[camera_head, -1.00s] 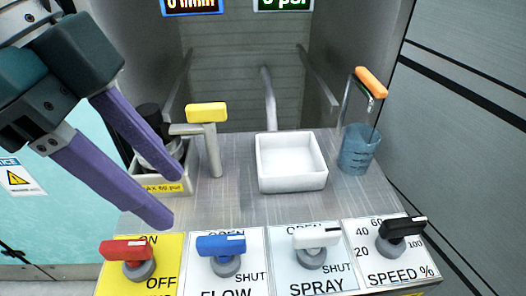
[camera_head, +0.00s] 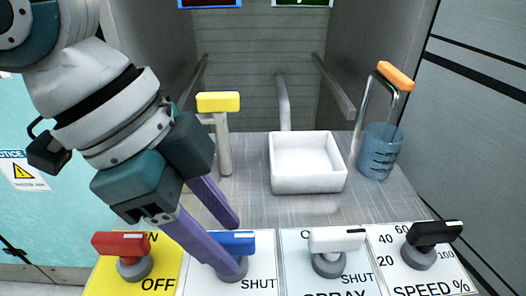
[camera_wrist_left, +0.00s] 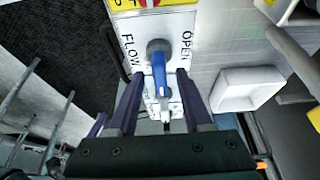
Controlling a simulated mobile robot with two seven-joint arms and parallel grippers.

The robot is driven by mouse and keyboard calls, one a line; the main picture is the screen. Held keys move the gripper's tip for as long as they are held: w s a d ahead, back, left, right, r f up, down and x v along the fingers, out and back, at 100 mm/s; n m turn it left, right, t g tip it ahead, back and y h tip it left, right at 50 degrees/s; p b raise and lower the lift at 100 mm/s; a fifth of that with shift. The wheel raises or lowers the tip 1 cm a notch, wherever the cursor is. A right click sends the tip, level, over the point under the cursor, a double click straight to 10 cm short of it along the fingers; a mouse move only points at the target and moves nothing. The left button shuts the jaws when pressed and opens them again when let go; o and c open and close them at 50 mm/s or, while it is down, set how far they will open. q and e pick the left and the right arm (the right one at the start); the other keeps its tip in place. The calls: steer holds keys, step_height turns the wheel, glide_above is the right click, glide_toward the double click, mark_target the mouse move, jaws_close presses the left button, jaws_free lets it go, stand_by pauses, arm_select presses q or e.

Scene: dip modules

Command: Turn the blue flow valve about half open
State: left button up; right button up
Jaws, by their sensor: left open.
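The blue flow valve (camera_head: 241,240) is on the front panel, on the white plate marked FLOW. Its handle lies crosswise with its pale-marked end to the right, on the SHUT side, and fingers partly hide it. My left gripper (camera_head: 236,246) is open at the valve, with purple fingers coming in from the upper left. In the left wrist view the blue handle (camera_wrist_left: 158,76) lies between the two open fingers (camera_wrist_left: 158,86), with visible gaps on both sides. OPEN is printed to its right there. My right gripper is not in view.
A red-handled valve (camera_head: 121,244) stands left of the blue one, a white-handled valve (camera_head: 336,240) right of it, and a black speed knob (camera_head: 434,233) at far right. Behind are a white tray (camera_head: 307,183), a blue beaker (camera_head: 379,154) and a yellow-handled tap (camera_head: 218,102).

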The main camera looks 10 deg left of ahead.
arm_select(q)
steer(key=shift+c, duration=0.2)
jaws_close()
stand_by(0.3)
steer(key=shift+r+p, duration=0.15)
steer(key=shift+p, duration=0.35)
steer(key=n+t+p, duration=0.1)
steer(key=n+p, duration=0.2)
steer(key=p, duration=0.2)
steer(key=n+t+y+p, duration=0.1)
steer(key=n+p, duration=0.2)
steer(key=p, duration=0.3)
steer(key=shift+s+d+r, duration=0.1)
steer(key=shift+s+r, duration=0.05)
steer(key=shift+s, duration=0.05)
steer(key=shift+n+y+p, duration=0.4)
steer(key=shift+n+p, duration=0.6)
steer(key=shift+p, duration=0.2)
steer(key=shift+f+n+t+p, duration=0.25)
steer(key=shift+n+t+p, duration=0.05)
steer(key=shift+n+p, duration=0.1)
steer(key=shift+f, duration=0.1)
